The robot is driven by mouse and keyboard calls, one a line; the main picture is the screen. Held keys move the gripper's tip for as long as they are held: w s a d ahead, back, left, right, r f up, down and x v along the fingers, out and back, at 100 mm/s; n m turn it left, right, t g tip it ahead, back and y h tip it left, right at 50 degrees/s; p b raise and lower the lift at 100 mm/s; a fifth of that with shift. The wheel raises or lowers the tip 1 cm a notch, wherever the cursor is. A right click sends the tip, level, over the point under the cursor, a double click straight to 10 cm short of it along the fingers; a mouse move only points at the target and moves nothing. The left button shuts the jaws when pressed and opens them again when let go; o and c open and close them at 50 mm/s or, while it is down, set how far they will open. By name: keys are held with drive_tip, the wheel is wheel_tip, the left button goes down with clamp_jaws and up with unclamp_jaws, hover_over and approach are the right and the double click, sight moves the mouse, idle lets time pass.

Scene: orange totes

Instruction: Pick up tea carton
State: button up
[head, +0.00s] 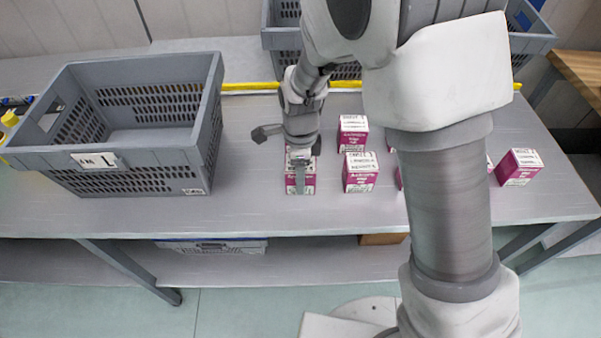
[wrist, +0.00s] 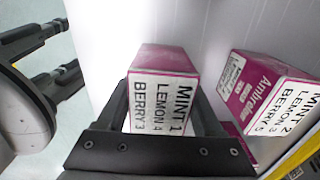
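Several magenta and white tea cartons stand on the grey table. One carton (head: 308,187) is directly under my gripper (head: 300,170) in the head view, partly hidden by it. In the wrist view this carton (wrist: 162,88), printed "MINT 1 LEMON 4 BERRY 3", sits between the two fingers of my gripper (wrist: 160,108). The fingers lie close along its sides; I cannot tell whether they press on it. A second carton (head: 360,172) stands just to the right, and it also shows in the wrist view (wrist: 270,95).
A grey crate (head: 150,180) with a label stands at the left and looks empty. Another carton (head: 352,133) stands behind, and one (head: 518,167) at the far right. More grey crates stand at the back beyond a yellow strip (head: 250,86). My arm hides part of the table.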

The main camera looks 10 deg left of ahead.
clamp_jaws()
drive_tip(key=shift+r, duration=0.1)
